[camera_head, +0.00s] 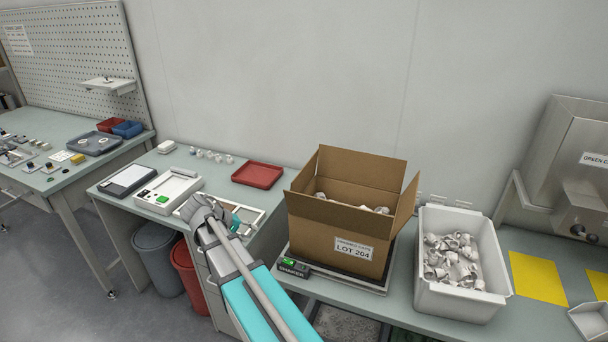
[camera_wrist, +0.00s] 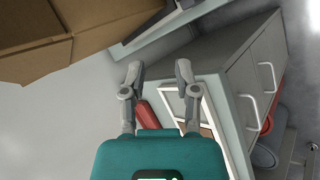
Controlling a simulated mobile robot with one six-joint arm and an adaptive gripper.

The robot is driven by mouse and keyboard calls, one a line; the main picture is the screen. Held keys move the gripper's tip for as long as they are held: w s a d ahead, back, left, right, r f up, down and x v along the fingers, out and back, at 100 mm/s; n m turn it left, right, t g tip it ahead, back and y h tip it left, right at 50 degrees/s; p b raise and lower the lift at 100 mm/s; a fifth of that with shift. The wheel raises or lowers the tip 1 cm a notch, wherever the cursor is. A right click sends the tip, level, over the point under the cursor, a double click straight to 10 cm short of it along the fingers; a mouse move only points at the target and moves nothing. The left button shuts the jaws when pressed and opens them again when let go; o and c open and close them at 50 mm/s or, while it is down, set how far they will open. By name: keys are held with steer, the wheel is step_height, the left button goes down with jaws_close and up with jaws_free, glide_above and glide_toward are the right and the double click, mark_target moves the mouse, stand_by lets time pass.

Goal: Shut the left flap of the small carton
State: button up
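A brown cardboard carton (camera_head: 335,230) labelled LOT 204 stands upright on a shaker plate, its top open with pale caps partly visible inside. Its left flap (camera_head: 302,178) looks raised along the left side. The back flap (camera_head: 362,168) and right flap (camera_head: 408,203) also stand up. My gripper (camera_head: 246,221) is left of the carton, apart from it, partly hidden by my arm. In the wrist view my gripper (camera_wrist: 158,72) has its fingers spread with nothing between them. Part of the carton (camera_wrist: 50,40) shows at the upper left there.
A white bin (camera_head: 455,305) of white caps stands right of the carton. The shaker (camera_head: 330,278) lies under the carton. A red tray (camera_head: 257,174), a scale (camera_head: 128,180) and a white device (camera_head: 168,192) sit on the left bench. Two waste bins (camera_head: 157,258) stand below it.

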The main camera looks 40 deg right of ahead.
steer(key=s+a+f+y, duration=0.35)
steer(key=s+a, duration=0.25)
steer(key=a, duration=0.2)
step_height(320, 180, up, 28)
steer(key=m+t+y+p, duration=0.3)
steer(key=m+y+p, duration=0.55)
steer(key=p, duration=2.05)
glide_above(304, 177)
steer(key=s+d, duration=0.1)
steer(key=m+h, duration=0.3)
steer(key=shift+s+f, duration=0.1)
steer(key=shift+f, duration=0.15)
steer(key=shift+f, duration=0.15)
steer(key=f+b, duration=0.4)
steer(key=w+f+b, duration=0.1)
steer(key=f+b, duration=0.8)
steer(key=shift+w+a+f+b, duration=0.2)
steer(key=shift+a+b, duration=0.15)
steer(key=shift+b, duration=0.05)
